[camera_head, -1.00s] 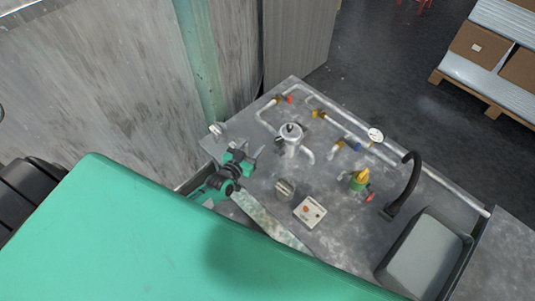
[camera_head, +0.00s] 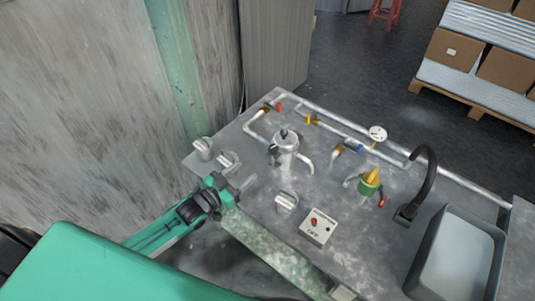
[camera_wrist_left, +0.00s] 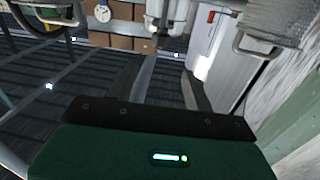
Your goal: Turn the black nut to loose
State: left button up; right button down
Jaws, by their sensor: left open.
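My left gripper (camera_head: 238,180) is over the left edge of the grey table, its two fingers apart with nothing between them. In the left wrist view its dark fingers (camera_wrist_left: 160,85) also stand apart and empty. A silver canister (camera_head: 287,150) with dark fittings on its top and left side stands on the table beyond the gripper, apart from it. I cannot tell for certain which dark part is the black nut. My right gripper is not in view.
Grey knobs (camera_head: 203,149) sit at the table's left corner near my gripper. A white box with a red button (camera_head: 317,227), a green-yellow valve (camera_head: 370,183), a black curved faucet (camera_head: 424,180) and a sink (camera_head: 458,250) lie right. White pipes line the back.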

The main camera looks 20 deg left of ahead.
aim_at(270, 151)
pick_arm(q)
jog(key=x, duration=1.1)
jog(key=shift+p, duration=0.3)
jog(key=shift+w+d, duration=0.25)
jog(key=shift+w, duration=0.25)
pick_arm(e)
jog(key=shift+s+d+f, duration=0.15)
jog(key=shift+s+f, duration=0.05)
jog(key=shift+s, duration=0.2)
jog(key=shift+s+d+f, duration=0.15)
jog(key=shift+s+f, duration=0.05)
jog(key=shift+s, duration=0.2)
pick_arm(q)
jog(key=shift+c, duration=0.2)
jog(key=c, duration=0.9)
jog(key=shift+c, duration=0.2)
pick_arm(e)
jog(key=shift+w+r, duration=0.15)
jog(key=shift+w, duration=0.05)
